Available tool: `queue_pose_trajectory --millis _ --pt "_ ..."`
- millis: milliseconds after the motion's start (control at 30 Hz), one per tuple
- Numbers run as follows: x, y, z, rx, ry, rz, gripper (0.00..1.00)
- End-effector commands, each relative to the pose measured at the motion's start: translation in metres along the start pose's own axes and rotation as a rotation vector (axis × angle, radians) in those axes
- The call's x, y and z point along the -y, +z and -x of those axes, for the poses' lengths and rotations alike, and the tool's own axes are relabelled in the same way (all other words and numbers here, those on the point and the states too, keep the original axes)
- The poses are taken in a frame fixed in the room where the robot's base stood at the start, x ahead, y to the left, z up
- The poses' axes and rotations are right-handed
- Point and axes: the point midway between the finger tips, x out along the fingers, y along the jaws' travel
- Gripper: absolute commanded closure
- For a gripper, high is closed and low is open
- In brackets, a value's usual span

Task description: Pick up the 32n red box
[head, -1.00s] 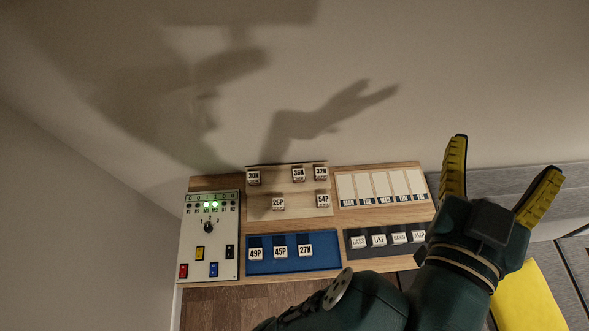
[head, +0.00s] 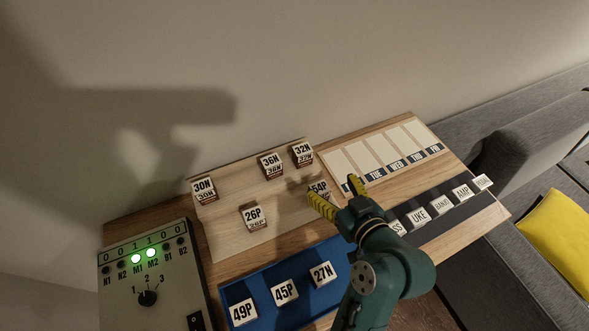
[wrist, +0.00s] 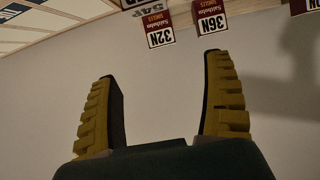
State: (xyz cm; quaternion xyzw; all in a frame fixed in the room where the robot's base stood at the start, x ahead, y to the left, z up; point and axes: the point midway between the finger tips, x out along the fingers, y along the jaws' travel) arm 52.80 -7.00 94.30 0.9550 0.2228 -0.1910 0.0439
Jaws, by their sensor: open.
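The 32N box (head: 303,152) stands at the back right of the light wooden board in the head view, with a white label on top and a dark red front. In the wrist view the 32N box (wrist: 158,29) shows at the top, beyond the fingertips and between their lines. My gripper (head: 334,193) is open and empty, above the board's right edge, in front of the 32N box and partly covering the 54P box (head: 319,187). In the wrist view my open gripper (wrist: 163,90) has its yellow fingers apart with nothing between them.
The 36N box (head: 271,163) stands close to the left of 32N. The 30N box (head: 204,189) and 26P box (head: 253,216) are farther left. A switch panel (head: 151,272) is at left. The wall rises behind.

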Motion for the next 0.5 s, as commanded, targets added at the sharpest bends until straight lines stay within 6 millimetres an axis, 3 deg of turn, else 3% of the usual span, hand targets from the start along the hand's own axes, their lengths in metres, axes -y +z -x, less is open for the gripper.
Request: queue_pose_trajectory --millis 133,500 --pt "0.000 0.000 -0.020 -0.001 -0.002 0.001 0.17" --pt "0.000 -0.001 -0.103 -0.001 0.000 0.001 0.17"
